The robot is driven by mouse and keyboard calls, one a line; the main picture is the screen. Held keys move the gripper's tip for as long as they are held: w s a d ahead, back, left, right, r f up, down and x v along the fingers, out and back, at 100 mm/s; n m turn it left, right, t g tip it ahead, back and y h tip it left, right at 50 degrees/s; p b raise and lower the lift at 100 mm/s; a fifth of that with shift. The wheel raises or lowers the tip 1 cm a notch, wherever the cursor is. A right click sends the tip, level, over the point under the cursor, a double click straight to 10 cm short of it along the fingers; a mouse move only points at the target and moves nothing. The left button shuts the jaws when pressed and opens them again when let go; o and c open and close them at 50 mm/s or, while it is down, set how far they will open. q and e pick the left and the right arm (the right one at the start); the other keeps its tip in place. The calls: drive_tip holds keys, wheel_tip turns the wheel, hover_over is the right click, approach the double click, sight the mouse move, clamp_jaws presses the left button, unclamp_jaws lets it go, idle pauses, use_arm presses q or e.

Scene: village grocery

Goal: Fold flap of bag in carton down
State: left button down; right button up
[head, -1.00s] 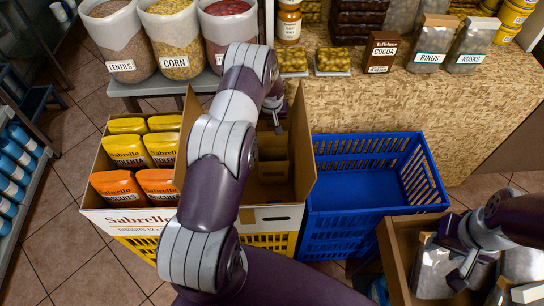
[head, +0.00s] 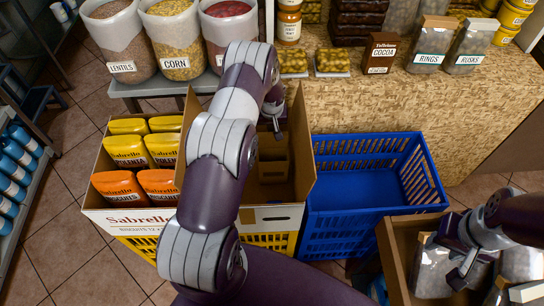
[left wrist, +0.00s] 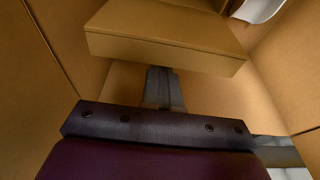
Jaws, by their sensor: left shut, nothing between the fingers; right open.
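An open brown carton (head: 305,165) stands in the middle of the head view, its flaps up. Inside it is a brown, squared paper-like piece (head: 273,170), probably the bag; its flap cannot be told apart clearly. In the left wrist view a brown folded block (left wrist: 165,45) fills the top, with carton walls around it. My left gripper (head: 277,133) is shut and empty inside the carton near its back; its fingers (left wrist: 162,88) lie just below the block's front edge, contact unclear. My right gripper (head: 463,275) is open at the lower right, over grey bags (head: 432,280).
An empty blue crate (head: 350,225) is to the right. A wooden counter (head: 400,115) with goods is behind. A brown box (head: 395,265) holds the grey bags.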

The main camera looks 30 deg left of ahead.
use_arm(q)
drive_tip(key=shift+w+a+f+b, duration=0.1)
drive_tip(key=shift+w+a+b, duration=0.4)
drive_tip(key=shift+w, duration=0.4)
drive_tip(key=shift+f+b, duration=0.55)
drive_tip(key=shift+f, duration=0.05)
drive_tip(key=shift+r, duration=0.15)
drive_tip(key=shift+w+a+r+p, duration=0.2)
drive_tip(key=shift+r+p, duration=0.25)
drive_tip(key=shift+r, duration=0.5)
drive_tip(key=shift+w+a+r+p, duration=0.15)
drive_tip(key=shift+r+p, duration=0.3)
drive_tip(key=shift+r, duration=0.55)
drive_tip(key=shift+w+a+r+p, duration=0.1)
drive_tip(key=shift+w+r+p, duration=0.25)
drive_tip(key=shift+r, duration=0.6)
drive_tip(key=shift+s+d, duration=0.1)
